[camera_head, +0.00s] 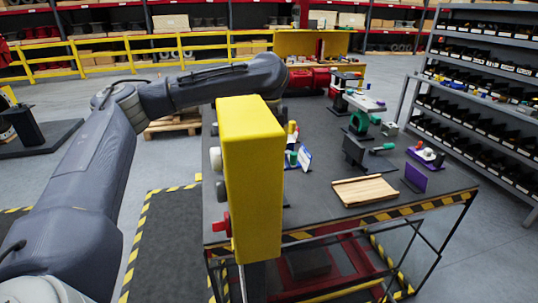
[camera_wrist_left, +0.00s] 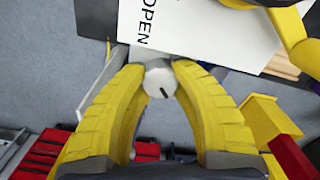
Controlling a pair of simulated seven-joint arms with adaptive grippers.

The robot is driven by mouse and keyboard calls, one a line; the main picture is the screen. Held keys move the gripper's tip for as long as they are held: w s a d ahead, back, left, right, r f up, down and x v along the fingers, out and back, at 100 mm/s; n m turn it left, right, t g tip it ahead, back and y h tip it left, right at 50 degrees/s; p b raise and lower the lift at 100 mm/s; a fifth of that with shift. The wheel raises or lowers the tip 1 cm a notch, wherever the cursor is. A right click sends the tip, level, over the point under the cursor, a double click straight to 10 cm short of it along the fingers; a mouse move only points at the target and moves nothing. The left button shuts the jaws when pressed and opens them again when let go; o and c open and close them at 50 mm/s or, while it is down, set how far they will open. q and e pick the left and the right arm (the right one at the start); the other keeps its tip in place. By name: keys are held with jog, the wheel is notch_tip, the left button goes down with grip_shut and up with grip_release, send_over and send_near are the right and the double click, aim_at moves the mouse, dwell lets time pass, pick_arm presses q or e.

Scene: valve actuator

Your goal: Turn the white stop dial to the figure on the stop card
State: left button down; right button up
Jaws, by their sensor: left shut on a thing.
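In the left wrist view the white stop dial (camera_wrist_left: 160,84), with a short dark mark on its face, sits between the yellow fingers of my left gripper (camera_wrist_left: 159,70). The gripper is shut on it from both sides. A white plate (camera_wrist_left: 200,30) lettered "OPEN" is just beyond the dial. In the head view a tall yellow housing (camera_head: 252,180) stands at the near table edge and hides my left gripper. A small white and blue card (camera_head: 304,158) stands behind the housing; whether it is the stop card, and its figure, I cannot tell. My right gripper is out of view.
Grey knobs (camera_head: 216,160) and a red knob (camera_head: 222,224) project from the housing's left side. The dark table (camera_head: 320,208) carries a wooden board (camera_head: 365,190), a purple plate (camera_head: 415,177) and a vise-like fixture (camera_head: 360,120). A parts rack (camera_head: 480,110) stands at right.

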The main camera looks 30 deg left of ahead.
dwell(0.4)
pick_arm(q)
jog(key=c, duration=1.2)
grip_release()
jog(key=shift+c, duration=0.2)
notch_tip(320, 180, up, 12)
